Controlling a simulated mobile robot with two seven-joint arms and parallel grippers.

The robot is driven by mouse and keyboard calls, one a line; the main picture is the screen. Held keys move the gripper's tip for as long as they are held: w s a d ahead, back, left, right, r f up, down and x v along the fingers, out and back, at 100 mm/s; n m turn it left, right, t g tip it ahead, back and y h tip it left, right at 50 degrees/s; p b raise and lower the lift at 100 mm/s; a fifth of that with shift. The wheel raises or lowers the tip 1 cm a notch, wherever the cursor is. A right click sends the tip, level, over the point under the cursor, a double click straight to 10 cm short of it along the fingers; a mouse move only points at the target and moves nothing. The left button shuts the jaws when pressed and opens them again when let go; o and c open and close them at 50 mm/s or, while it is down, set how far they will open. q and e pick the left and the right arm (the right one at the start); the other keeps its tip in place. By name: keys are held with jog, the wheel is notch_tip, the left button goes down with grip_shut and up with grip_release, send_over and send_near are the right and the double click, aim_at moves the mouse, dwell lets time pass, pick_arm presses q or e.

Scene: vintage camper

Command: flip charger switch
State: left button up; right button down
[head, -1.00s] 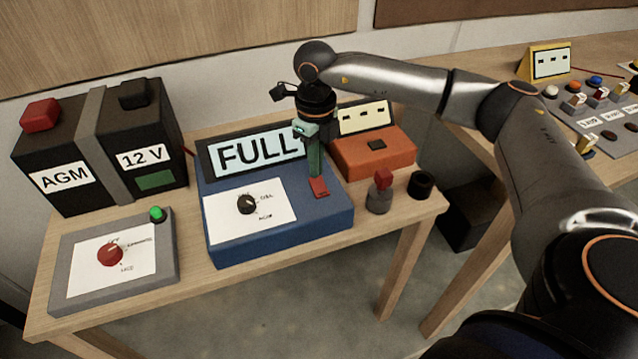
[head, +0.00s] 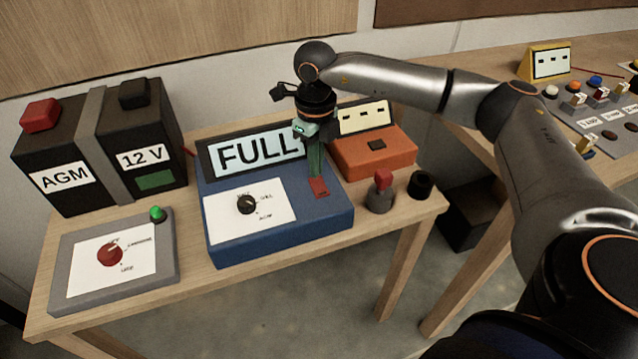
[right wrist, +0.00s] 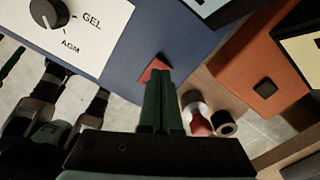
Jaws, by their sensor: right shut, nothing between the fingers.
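The blue charger (head: 335,215) stands on the wooden table, its raised display (head: 255,150) reading FULL. A white plate with a black knob (head: 246,204) is on its top, with GEL and AGM marks; the knob also shows in the right wrist view (right wrist: 46,13). A red switch (head: 320,188) is on the charger's top right; in the right wrist view (right wrist: 154,68) it shows just past my fingertips. My right gripper (head: 316,176) is shut and empty, pointing down at the red switch; whether it touches cannot be told. My left gripper is not in the head view.
A black AGM 12 V battery (head: 100,140) and a grey box with a red knob (head: 165,255) stand left. An orange box (head: 385,160), a red-topped part (head: 382,190) and a black cylinder (head: 420,185) stand right of the charger.

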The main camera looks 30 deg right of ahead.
aim_at(317, 180)
jog(key=shift+f+b, duration=0.65)
jog(key=shift+f, duration=0.3)
dwell(0.3)
jog(key=shift+r, duration=0.1)
jog(key=shift+r+p, duration=2.7)
jog(key=shift+r, duration=0.8)
jog(key=shift+f, duration=0.1)
